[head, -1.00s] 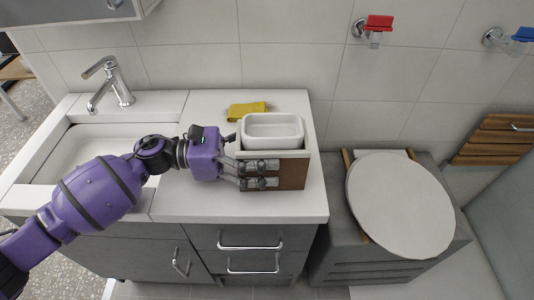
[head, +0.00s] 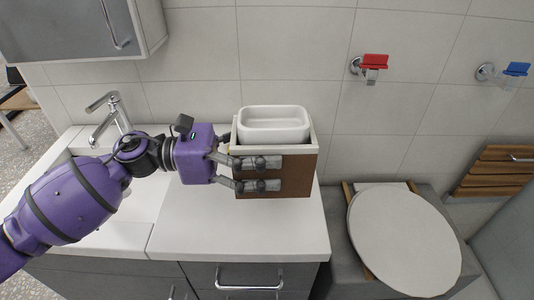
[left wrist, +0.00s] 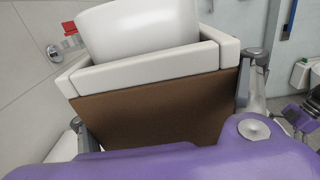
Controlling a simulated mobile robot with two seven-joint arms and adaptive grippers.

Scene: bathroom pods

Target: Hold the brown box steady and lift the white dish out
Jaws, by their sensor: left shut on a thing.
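The brown box (head: 306,178) has a pale rim and shows in my left gripper (head: 258,173). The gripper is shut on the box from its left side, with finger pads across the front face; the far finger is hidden. The box appears raised above the white counter. The white dish (head: 274,124) sits upright inside the box, with its rim above the box's rim. In the left wrist view, the brown side of the box (left wrist: 160,112) lies between my fingers, and the dish (left wrist: 140,28) stands out above.
A basin and faucet (head: 110,117) are at the left, and a grey cabinet (head: 75,40) hangs above. A round white lid (head: 405,240) is at the right. Red (head: 374,62) and blue (head: 516,69) valves are on the wall. The counter (head: 240,235) in front is clear.

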